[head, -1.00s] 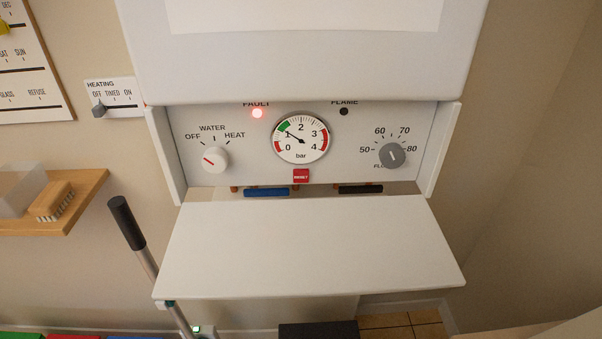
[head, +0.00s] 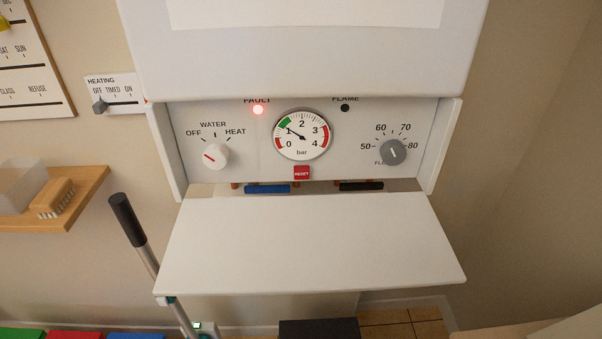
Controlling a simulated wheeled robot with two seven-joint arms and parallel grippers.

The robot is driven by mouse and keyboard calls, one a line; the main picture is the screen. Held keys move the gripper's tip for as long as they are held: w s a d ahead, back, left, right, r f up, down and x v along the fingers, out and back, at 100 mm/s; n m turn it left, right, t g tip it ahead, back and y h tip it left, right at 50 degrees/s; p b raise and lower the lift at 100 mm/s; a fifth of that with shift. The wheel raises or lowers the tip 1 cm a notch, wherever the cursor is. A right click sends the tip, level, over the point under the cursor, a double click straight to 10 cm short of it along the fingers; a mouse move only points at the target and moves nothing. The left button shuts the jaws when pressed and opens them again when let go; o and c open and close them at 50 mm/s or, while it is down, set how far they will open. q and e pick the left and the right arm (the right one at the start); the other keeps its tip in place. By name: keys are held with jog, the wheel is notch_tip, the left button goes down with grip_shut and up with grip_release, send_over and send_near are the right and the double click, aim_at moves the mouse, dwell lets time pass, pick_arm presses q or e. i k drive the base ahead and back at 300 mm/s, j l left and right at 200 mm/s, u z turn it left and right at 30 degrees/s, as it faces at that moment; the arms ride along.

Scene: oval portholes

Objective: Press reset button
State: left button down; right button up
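The fault lamp (head: 258,109) glows red. The flame lamp (head: 345,108) is dark. The gauge needle points near 1 bar. Neither of my grippers shows in the head view.
The white flap (head: 310,245) is folded down and juts out below the panel. A blue handle (head: 267,189) and a black handle (head: 361,187) sit under the panel. A dark-gripped pole (head: 127,219) leans at left, near a wooden shelf (head: 85,190).

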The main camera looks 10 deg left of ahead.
aim_at(300, 172)
jog(key=k+l+z, duration=0.2)
jog(key=k, duration=0.35)
jog(key=k+l+z, duration=0.15)
jog(key=k+l, duration=0.15)
jog(key=k, duration=0.2)
jog(key=k+l+z, duration=0.2)
jog(key=k+l, duration=0.15)
jog(key=k, duration=0.2)
